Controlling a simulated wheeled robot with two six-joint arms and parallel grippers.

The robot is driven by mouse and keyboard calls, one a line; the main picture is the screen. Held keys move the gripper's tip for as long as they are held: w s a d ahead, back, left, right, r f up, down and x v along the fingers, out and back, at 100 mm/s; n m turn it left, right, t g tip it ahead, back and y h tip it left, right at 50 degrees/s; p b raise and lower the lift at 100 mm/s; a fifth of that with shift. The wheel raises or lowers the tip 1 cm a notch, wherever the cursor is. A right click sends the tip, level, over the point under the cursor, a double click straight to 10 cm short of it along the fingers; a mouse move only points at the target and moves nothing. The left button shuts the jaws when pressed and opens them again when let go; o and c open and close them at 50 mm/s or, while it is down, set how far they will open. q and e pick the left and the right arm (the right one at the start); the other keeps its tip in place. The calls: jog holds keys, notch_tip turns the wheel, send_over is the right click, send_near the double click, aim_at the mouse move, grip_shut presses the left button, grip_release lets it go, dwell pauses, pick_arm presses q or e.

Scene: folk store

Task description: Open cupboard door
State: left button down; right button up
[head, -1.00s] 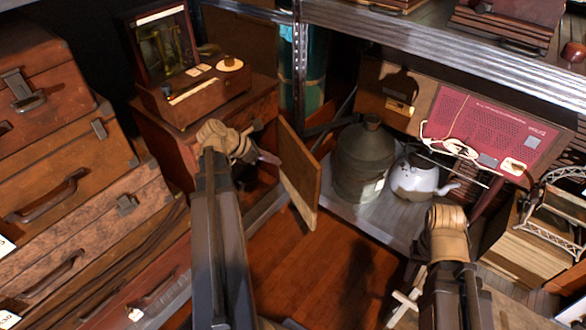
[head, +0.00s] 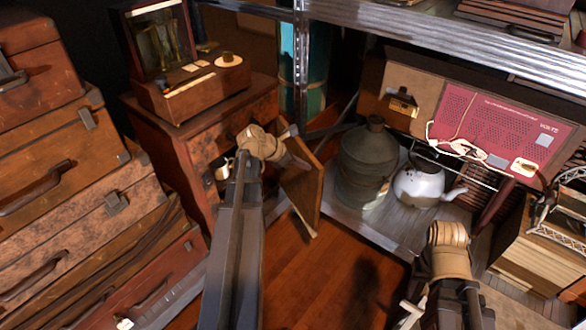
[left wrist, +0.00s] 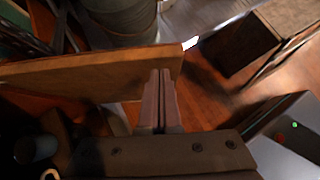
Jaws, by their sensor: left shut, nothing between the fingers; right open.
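The small brown wooden cupboard (head: 190,150) stands left of centre in the head view, its front partly hidden by my left arm. Its door (head: 303,195) stands ajar, swung out to the right. The door also crosses the left wrist view as a brown panel (left wrist: 90,77). My left gripper (head: 300,160) is shut and empty, its fingers (left wrist: 160,88) at the door's inner side near the free end; I cannot tell if they touch. A white mug (head: 222,170) shows in the opening. My right gripper (head: 410,313) is low, open and partly hidden by my arm.
Stacked suitcases (head: 70,200) fill the left. A wooden box instrument (head: 190,85) stands on the cupboard. A dark metal can (head: 368,165) and white kettle (head: 420,183) stand on a low shelf right of the door. Wooden floor (head: 295,265) is clear between.

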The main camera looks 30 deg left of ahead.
pick_arm(q)
jog(key=shift+w+d, duration=0.25)
jog(key=shift+w, duration=0.15)
